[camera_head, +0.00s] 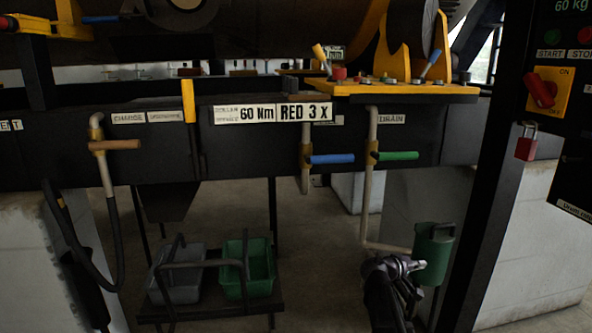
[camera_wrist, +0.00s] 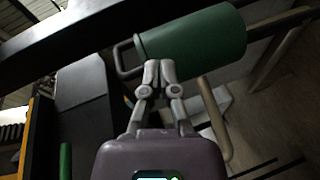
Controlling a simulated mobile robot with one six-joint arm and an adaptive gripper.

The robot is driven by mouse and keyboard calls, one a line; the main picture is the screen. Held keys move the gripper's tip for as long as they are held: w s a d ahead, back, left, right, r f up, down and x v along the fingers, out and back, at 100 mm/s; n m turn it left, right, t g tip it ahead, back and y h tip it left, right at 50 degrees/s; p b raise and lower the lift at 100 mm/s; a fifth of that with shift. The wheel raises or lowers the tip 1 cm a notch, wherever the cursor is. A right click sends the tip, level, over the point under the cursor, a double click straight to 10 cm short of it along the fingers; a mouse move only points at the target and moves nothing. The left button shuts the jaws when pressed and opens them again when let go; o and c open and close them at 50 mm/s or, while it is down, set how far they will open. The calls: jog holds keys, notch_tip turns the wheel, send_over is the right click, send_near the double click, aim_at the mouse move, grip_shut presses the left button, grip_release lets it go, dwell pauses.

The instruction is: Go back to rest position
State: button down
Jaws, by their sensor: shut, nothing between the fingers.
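My gripper (camera_head: 414,266) is low at the right of the head view, beside the green can (camera_head: 434,258). In the wrist view my gripper (camera_wrist: 158,66) has its fingers together with nothing between them. The green can (camera_wrist: 200,42) lies just beyond the fingertips in that view, with a dark handle at its left end. I cannot tell whether the fingers touch it. The rest position itself is not marked in either view.
A drain pipe (camera_head: 372,190) with a green-handled valve (camera_head: 397,156) runs down close to my arm. A blue-handled valve (camera_head: 330,159) is left of it. A black post (camera_head: 492,190) stands right. A grey crate (camera_head: 178,283) and green crate (camera_head: 258,268) sit low left.

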jog(key=s+a+f+m+g+y, duration=0.2)
jog(key=s+a+f+g+y, duration=0.2)
jog(key=s+a+f+y, duration=0.45)
jog(key=s+a+f+g+y, duration=0.2)
jog(key=s+a+f+y, duration=0.3)
jog(key=s+a, duration=0.7)
notch_tip(320, 180, up, 33)
jog(key=p, duration=3.3)
jog(key=shift+w+d+p, duration=0.25)
jog(key=shift+d+p, duration=0.05)
jog(key=shift+p, duration=0.05)
